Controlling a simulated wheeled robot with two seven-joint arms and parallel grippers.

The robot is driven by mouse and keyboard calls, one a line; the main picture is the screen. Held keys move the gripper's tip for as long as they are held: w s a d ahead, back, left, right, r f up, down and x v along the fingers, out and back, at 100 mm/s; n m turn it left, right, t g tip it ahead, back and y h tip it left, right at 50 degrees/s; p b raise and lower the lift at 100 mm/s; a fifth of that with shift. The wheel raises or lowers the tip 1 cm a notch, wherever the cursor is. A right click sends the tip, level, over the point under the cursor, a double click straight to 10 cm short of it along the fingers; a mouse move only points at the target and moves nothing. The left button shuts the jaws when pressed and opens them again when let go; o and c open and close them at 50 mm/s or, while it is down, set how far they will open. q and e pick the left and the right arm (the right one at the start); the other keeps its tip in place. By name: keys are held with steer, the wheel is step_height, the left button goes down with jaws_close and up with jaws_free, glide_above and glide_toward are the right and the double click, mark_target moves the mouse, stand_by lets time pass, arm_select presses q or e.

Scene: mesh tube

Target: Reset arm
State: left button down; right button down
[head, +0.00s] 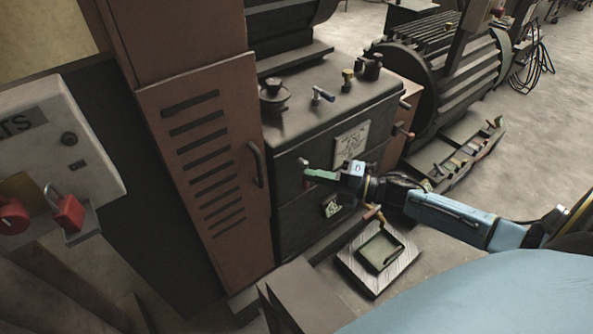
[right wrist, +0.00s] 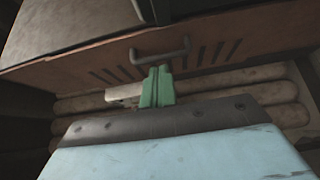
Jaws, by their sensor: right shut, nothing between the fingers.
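My right arm comes in from the right in the head view. Its right gripper (head: 308,173), with green fingers, is shut and empty in front of the dark machine cabinet (head: 290,225). In the right wrist view the green fingers (right wrist: 157,88) are together with nothing between them. Beyond them there shows a brown panel (right wrist: 220,45) with a dark handle and slots. Whether the fingertips touch the cabinet front I cannot tell. My left gripper is not in view.
A brown slotted door (head: 205,165) with a handle stands left of the gripper. A grey switch box (head: 95,125) with a red padlock (head: 66,212) is at far left. A green tray (head: 380,252) lies low on a plate below my arm. A ribbed motor (head: 445,75) stands behind.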

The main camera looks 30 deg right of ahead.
steer(key=shift+w+d+v, duration=0.15)
steer(key=shift+d+v, duration=0.05)
steer(key=shift+v, duration=0.9)
steer(key=shift+w+d+v, duration=0.15)
steer(key=shift+v, duration=0.9)
steer(key=s+d+f+m+g+h, duration=0.1)
steer(key=s+d+f+m+h, duration=0.15)
steer(key=f+m, duration=0.45)
steer(key=s+d+f+m+h, duration=0.1)
steer(key=s+f+m+h, duration=0.2)
steer(key=f, duration=0.7)
steer(key=s+d+f+m+g+h, duration=0.1)
steer(key=s+d+f+m+h, duration=0.25)
steer(key=f, duration=0.55)
steer(key=s+a+f+m+g+h, duration=0.1)
steer(key=s+a+f+m+g, duration=0.2)
steer(key=s+f, duration=0.3)
steer(key=s+a+f+m+g+h, duration=0.1)
steer(key=s+a+f+m+g, duration=0.2)
steer(key=s, duration=1)
steer(key=s+a+f+m+g+h, duration=0.1)
steer(key=s+a+f+m+g, duration=0.2)
steer(key=s+a+f, duration=0.4)
steer(key=s+f+g, duration=0.1)
steer(key=s+f, duration=0.1)
steer(key=s, duration=0.1)
steer(key=shift+a+f+m+g, duration=0.25)
steer(key=shift+m+g, duration=0.1)
steer(key=shift+g, duration=0.05)
